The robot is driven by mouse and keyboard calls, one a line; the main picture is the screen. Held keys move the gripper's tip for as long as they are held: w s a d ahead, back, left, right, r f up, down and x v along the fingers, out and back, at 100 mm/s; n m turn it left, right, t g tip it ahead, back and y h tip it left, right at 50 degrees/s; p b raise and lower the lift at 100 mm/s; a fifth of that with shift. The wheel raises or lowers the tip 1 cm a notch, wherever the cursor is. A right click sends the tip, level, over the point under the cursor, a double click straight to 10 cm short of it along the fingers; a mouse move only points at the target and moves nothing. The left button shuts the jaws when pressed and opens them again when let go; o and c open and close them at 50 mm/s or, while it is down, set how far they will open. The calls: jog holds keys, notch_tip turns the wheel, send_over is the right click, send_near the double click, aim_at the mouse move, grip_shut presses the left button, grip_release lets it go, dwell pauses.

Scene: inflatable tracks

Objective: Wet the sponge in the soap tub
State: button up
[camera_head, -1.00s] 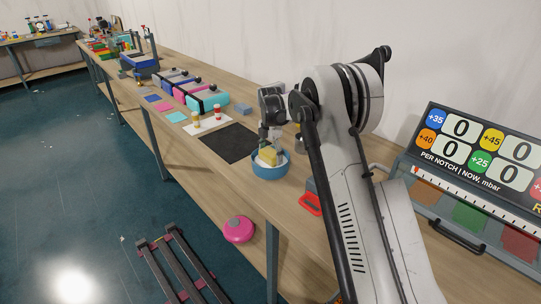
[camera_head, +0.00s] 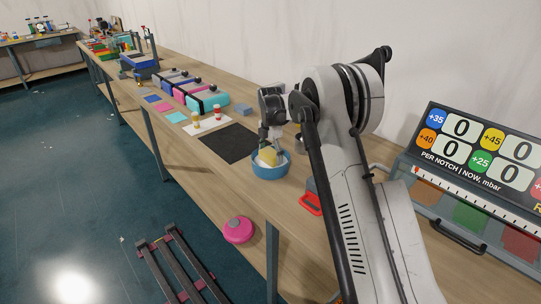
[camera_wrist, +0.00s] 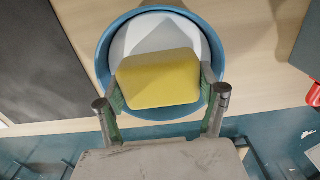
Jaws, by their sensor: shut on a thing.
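The yellow sponge (camera_wrist: 158,78) is held between the two fingers of my gripper (camera_wrist: 160,95) in the wrist view. The soap tub (camera_head: 270,172) is a round blue bowl on the bench with pale contents (camera_wrist: 150,35). In the head view my gripper (camera_head: 268,145) points down over the tub, and the sponge (camera_head: 268,157) sits within the tub's rim. In the wrist view the tub's blue rim (camera_wrist: 104,62) surrounds the sponge. I cannot tell whether the sponge touches the pale contents.
A black mat (camera_head: 230,143) lies left of the tub. Red and yellow small bottles (camera_head: 217,113) stand behind it. A red-and-grey item (camera_head: 311,203) lies to the right on the bench. The bench's front edge is close to the tub. A scoreboard (camera_head: 480,145) stands at far right.

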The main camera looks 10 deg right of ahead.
aim_at(271, 152)
dwell(0.4)
jog(key=shift+r+p, duration=1)
jog(key=shift+r, duration=2.45)
jog(key=s+m+b, duration=0.3)
jog(key=s+m, duration=2)
jog(key=s, duration=0.2)
jog(key=shift+s+m, duration=0.4)
